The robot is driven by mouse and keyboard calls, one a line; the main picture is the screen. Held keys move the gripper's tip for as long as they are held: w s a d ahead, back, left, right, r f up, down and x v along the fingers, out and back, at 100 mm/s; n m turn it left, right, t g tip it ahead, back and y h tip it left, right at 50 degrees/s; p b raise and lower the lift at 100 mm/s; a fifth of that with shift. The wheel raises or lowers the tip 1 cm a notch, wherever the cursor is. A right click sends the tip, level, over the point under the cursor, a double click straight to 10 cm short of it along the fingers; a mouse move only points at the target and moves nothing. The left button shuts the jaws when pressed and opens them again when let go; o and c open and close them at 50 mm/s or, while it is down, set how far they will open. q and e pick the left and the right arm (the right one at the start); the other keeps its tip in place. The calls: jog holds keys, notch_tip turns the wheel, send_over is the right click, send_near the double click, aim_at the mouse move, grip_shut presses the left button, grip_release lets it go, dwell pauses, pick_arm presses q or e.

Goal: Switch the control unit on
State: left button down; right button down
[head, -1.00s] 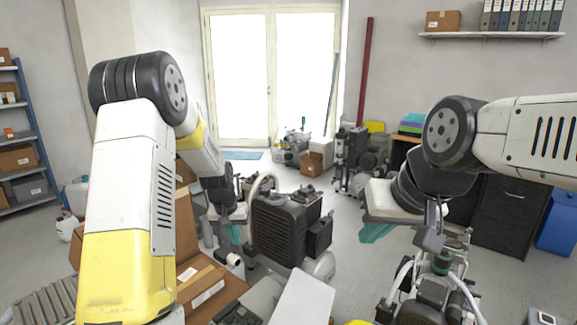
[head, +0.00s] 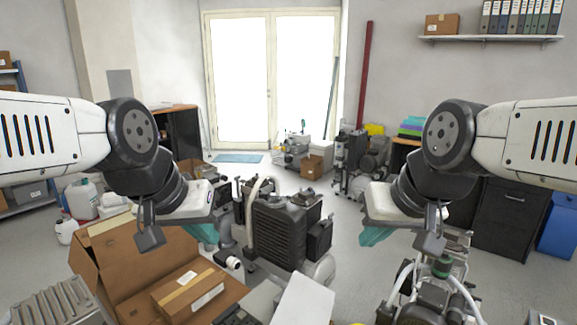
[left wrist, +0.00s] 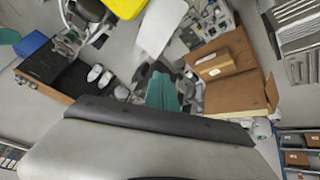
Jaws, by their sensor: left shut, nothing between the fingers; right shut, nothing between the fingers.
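No part in view is clearly marked as the control unit, and no switch can be made out. A black ribbed compressor housing (head: 278,232) stands in the middle of the head view, with a small black box (head: 320,238) on its right side. My left gripper (head: 204,234) is left of this housing, pointing down, shut and empty. Its teal fingers also show in the left wrist view (left wrist: 162,92). My right gripper (head: 374,236) is right of the housing, pointing down, shut and empty, above the floor. Neither gripper visibly touches the housing.
An open cardboard box (head: 120,262) with a smaller carton (head: 188,288) is at front left. A compressor with a green cap (head: 441,266) stands at front right. A white panel (head: 302,300) is at the front centre. Free floor lies toward the glass door (head: 240,85).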

pick_arm(q)
jog(key=shift+s, duration=0.3)
